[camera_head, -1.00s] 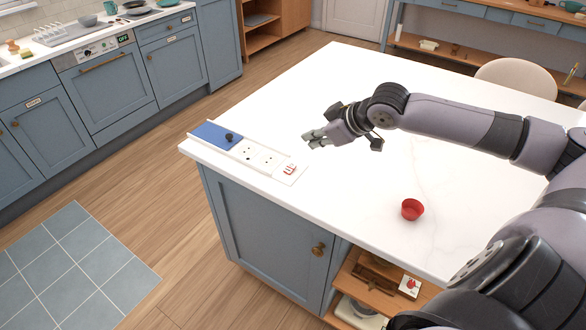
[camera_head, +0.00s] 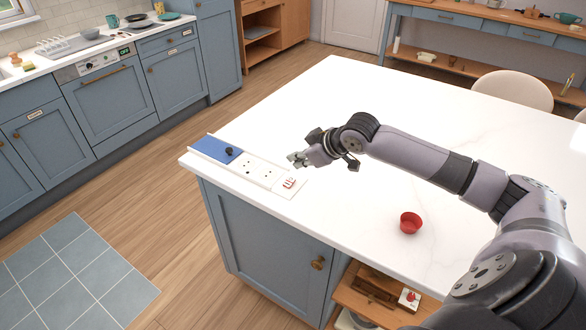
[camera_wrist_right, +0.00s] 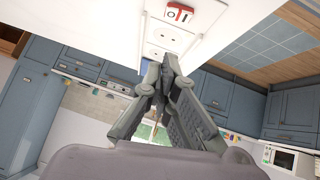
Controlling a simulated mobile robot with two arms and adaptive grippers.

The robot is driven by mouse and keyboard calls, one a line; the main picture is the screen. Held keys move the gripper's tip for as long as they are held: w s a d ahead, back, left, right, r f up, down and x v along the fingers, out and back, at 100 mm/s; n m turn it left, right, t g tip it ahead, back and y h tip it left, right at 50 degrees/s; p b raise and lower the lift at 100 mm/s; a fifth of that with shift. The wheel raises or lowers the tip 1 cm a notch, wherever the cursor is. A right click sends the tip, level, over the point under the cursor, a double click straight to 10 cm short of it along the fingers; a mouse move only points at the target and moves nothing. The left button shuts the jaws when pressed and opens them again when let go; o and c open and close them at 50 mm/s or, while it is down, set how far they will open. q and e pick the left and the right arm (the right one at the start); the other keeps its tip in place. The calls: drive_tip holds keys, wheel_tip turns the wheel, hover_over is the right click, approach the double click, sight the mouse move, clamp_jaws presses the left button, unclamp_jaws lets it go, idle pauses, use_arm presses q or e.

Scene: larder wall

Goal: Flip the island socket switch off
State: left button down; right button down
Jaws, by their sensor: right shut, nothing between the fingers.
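The island socket switch (camera_head: 289,183) is a small red and white rocker on a white plate at the right end of the socket strip, on the island's left edge. In the right wrist view the switch (camera_wrist_right: 180,14) shows its red face with white marks at the top. My right gripper (camera_head: 297,159) is shut and empty, just behind the switch and apart from it in the head view. In the wrist view its fingertips (camera_wrist_right: 165,58) are together, below the switch and in front of the sockets. My left gripper is not in view.
The socket strip (camera_head: 256,169) has a blue section (camera_head: 216,149) with a black knob (camera_head: 231,152) at its far left. The top between bowl and strip is clear.

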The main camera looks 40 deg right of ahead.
sight(293, 180)
drive_tip(key=x, duration=0.3)
drive_tip(key=shift+w+a+f+p, duration=0.15)
drive_tip(key=shift+w+a+p, duration=0.05)
drive_tip(key=shift+w+p, duration=0.1)
drive_tip(key=f, duration=0.2)
drive_tip(key=shift+d+f+p, duration=0.3)
drive_tip(key=shift+s+d+f, duration=0.1)
drive_tip(key=shift+f, duration=0.55)
drive_tip(key=shift+d+f, duration=0.3)
drive_tip(key=shift+f, duration=0.05)
drive_tip(key=shift+a+p, duration=0.15)
drive_tip(key=shift+p, duration=0.15)
